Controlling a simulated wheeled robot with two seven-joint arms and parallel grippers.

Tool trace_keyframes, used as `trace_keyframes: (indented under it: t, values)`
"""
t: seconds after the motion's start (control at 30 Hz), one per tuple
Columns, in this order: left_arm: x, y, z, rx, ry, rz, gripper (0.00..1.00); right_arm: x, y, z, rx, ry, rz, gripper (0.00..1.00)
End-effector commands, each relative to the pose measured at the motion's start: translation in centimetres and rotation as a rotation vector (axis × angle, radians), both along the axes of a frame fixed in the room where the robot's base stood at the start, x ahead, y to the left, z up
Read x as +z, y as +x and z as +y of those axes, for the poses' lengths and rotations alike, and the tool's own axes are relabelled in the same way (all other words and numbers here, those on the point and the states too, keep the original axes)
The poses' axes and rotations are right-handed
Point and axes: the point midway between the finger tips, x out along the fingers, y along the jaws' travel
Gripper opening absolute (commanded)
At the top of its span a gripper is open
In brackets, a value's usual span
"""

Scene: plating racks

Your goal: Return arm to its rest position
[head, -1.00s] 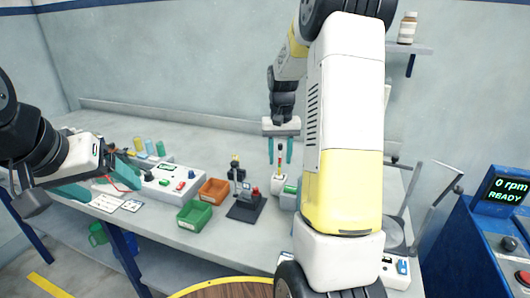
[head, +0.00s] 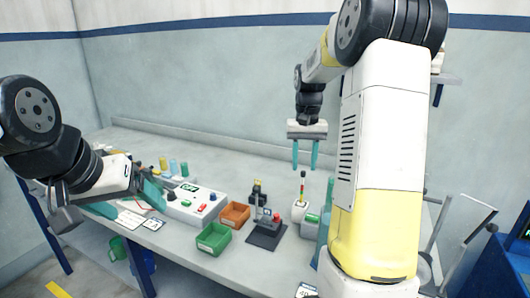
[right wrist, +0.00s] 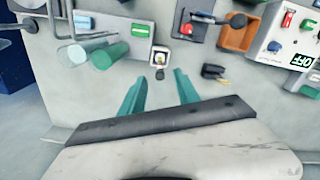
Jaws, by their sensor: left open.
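My right arm fills the right half of the head view. Its gripper (head: 305,155) has teal fingers that hang down, apart and empty, above the bench. The right wrist view also shows this gripper (right wrist: 160,90) open with nothing between its fingers, the bench top below. My left gripper (head: 128,198) is at the left of the head view, its teal fingers apart beside the grey control box. Nothing shows between them. The right arm hides part of the bench's right end.
The bench (head: 190,258) holds a control box (head: 192,203), a green bin (head: 214,238), an orange bin (head: 235,215), a dark stand (head: 266,233) and a small signal tower (head: 302,190). A wall shelf (head: 447,78) is at right.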

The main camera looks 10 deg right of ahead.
Motion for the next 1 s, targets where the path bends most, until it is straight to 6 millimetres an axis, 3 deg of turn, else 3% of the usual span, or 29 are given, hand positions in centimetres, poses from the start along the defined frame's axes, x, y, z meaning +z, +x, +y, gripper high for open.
trace_keyframes:
  t: [0.17,0.27,0.4,0.53,0.8,1.0]
  values:
    - [0.0,0.0,0.0,0.000,0.000,0.000,0.77,1.6,-1.3,1.0,0.019,0.011,-0.041,0.38]
    - [0.0,0.0,0.0,0.000,0.000,0.000,0.77,3.7,-3.6,2.7,0.052,0.028,-0.103,0.38]
    - [0.0,0.0,0.0,0.000,0.000,0.000,0.77,6.5,-8.1,5.5,0.113,0.055,-0.217,0.38]
    - [0.0,0.0,0.0,0.000,0.000,0.000,0.77,7.9,-12.5,8.0,0.170,0.078,-0.320,0.38]
    - [0.0,0.0,0.0,0.000,0.000,0.000,0.77,7.8,-20.4,11.7,0.270,0.106,-0.505,0.38]
    - [0.0,0.0,0.0,0.000,0.000,0.000,0.77,7.0,-22.8,12.6,0.299,0.112,-0.564,0.38]
